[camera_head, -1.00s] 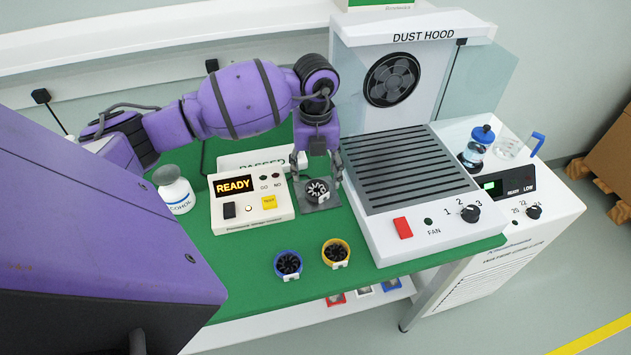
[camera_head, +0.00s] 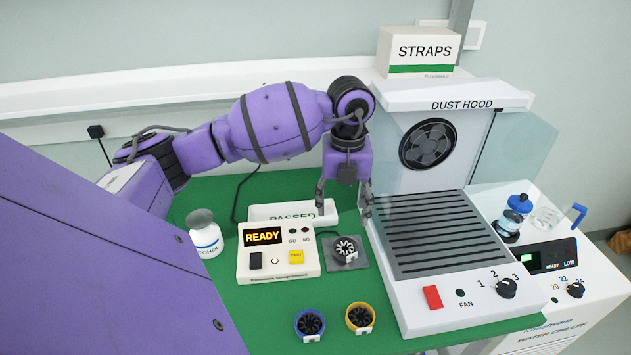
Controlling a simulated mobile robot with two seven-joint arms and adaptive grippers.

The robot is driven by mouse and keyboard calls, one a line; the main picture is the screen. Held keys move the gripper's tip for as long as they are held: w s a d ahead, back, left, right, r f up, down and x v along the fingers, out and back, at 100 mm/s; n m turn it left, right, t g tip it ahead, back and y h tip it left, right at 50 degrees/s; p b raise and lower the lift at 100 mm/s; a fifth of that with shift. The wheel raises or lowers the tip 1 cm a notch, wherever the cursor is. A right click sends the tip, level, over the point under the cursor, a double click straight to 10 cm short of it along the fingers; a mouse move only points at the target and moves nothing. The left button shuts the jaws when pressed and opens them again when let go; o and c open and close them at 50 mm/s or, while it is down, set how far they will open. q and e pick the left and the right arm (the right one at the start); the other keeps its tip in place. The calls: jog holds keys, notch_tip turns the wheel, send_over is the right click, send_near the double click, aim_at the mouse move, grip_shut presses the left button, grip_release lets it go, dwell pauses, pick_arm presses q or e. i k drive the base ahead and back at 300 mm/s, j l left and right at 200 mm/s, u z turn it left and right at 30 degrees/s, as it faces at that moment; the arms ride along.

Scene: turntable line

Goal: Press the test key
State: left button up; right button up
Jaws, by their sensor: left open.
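The tester box (camera_head: 278,262) stands on the green mat with its display reading READY. Its yellow test key (camera_head: 296,257) is at the right of its top face, right of a small round light and a black switch. A black-and-white fan (camera_head: 346,249) sits on the grey plate (camera_head: 361,262) right of the box. My left gripper (camera_head: 344,213) is open and empty, fingers pointing down, above and behind the fan, apart from it and from the key. My right gripper is not in view.
A PASSED tray (camera_head: 262,212) lies behind the tester. Two fans, one blue-rimmed (camera_head: 309,324) and one yellow-rimmed (camera_head: 360,318), lie in front. The dust hood (camera_head: 470,300) stands close on the right, and a white bottle (camera_head: 205,236) on the left.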

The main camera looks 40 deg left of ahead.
aim_at(297, 256)
jog(key=u, duration=1.4)
